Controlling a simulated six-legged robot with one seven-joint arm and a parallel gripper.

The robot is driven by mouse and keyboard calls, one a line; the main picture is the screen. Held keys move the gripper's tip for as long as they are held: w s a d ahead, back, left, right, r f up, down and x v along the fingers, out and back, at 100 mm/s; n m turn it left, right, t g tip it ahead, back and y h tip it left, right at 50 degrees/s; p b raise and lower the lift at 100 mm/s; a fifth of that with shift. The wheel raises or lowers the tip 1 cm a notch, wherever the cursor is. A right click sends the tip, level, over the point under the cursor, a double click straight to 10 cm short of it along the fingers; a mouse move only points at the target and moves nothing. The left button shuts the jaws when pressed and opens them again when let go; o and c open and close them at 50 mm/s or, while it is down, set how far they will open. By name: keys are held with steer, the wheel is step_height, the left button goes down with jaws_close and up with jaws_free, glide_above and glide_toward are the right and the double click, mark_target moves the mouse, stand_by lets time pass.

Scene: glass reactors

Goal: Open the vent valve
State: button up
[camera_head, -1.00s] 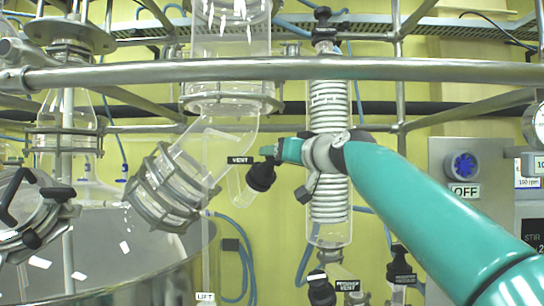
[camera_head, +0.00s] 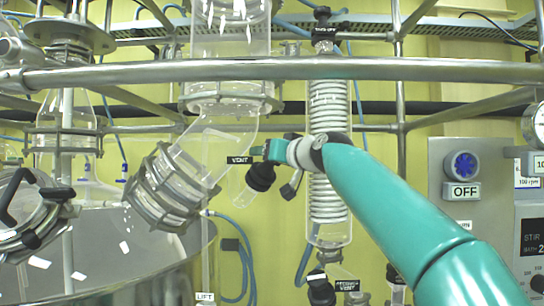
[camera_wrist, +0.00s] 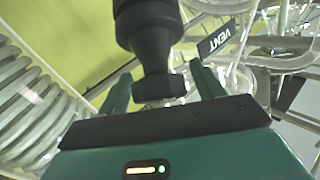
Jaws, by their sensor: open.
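The vent valve (camera_head: 260,177) has a black knob and sits on a clear glass side tube, with a black VENT label (camera_head: 240,160) beside it. In the wrist view the black knob (camera_wrist: 152,35) is large, and its narrower end reaches down between my two fingers. The VENT label (camera_wrist: 218,38) is to its right there. My gripper (camera_head: 262,151) is at the valve in the head view; in the wrist view (camera_wrist: 160,88) its green fingers are open, one on each side of the knob's end. I cannot tell whether either finger touches it.
A coiled glass condenser (camera_head: 328,150) stands right behind my arm. A steel rail (camera_head: 300,69) crosses above. An angled glass pipe with a metal clamp (camera_head: 170,185) lies left of the valve. A control box with an OFF label (camera_head: 462,190) is at the right.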

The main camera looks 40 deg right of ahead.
steer(key=shift+c, duration=0.2)
steer(key=c, duration=1)
steer(key=shift+o, duration=0.2)
steer(key=shift+n+y, duration=0.3)
steer(key=shift+n, duration=0.1)
steer(key=n+y, duration=0.5)
steer(key=n, duration=0.2)
steer(key=shift+a+g+y, duration=0.2)
steer(key=shift+g+y, duration=0.1)
steer(key=shift+y, duration=0.1)
steer(key=n+g+y, duration=0.1)
steer(key=n, duration=0.1)
steer(key=n+g+y, duration=0.1)
steer(key=n+y, duration=0.1)
steer(key=n, duration=0.1)
steer(key=shift+a+f, duration=0.1)
steer(key=shift+a, duration=0.1)
steer(key=shift+s+a+n+g+y, duration=0.15)
steer(key=shift+n+g+y, duration=0.65)
steer(key=shift+n, duration=0.6)
steer(key=o, duration=1)
